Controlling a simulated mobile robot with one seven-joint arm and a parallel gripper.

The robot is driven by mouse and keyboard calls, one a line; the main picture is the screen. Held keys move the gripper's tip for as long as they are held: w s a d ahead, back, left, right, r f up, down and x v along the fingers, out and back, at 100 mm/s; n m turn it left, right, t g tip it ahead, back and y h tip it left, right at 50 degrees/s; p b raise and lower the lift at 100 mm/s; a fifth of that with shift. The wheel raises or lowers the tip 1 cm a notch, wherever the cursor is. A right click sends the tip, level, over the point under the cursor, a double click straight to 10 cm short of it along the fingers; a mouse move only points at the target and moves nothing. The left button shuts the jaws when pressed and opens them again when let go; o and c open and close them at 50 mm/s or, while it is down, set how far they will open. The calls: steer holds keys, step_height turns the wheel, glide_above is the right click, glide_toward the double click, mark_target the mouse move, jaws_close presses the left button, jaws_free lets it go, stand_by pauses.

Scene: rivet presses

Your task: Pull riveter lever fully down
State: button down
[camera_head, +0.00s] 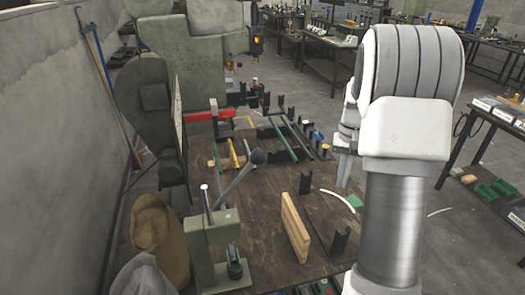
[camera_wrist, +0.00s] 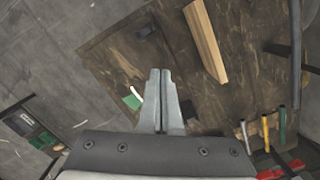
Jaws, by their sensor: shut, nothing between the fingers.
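The green riveter (camera_head: 211,240) stands at the near left edge of the wooden table in the head view.
A wooden board (camera_head: 295,228) stands on the table (camera_head: 270,205) between riveter and gripper. Dark upright brackets (camera_head: 340,241) and a rack of coloured-handled tools (camera_head: 283,139) are also on it. A brown sack (camera_head: 160,238) sits left of the riveter.

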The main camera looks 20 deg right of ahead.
steer(key=w+p, duration=0.3)
steer(key=w, duration=0.3)
steer(key=shift+p, duration=0.3)
step_height(320, 180, up, 8)
steer(key=w+p, duration=0.2)
steer(key=p, duration=0.5)
stand_by(1.9)
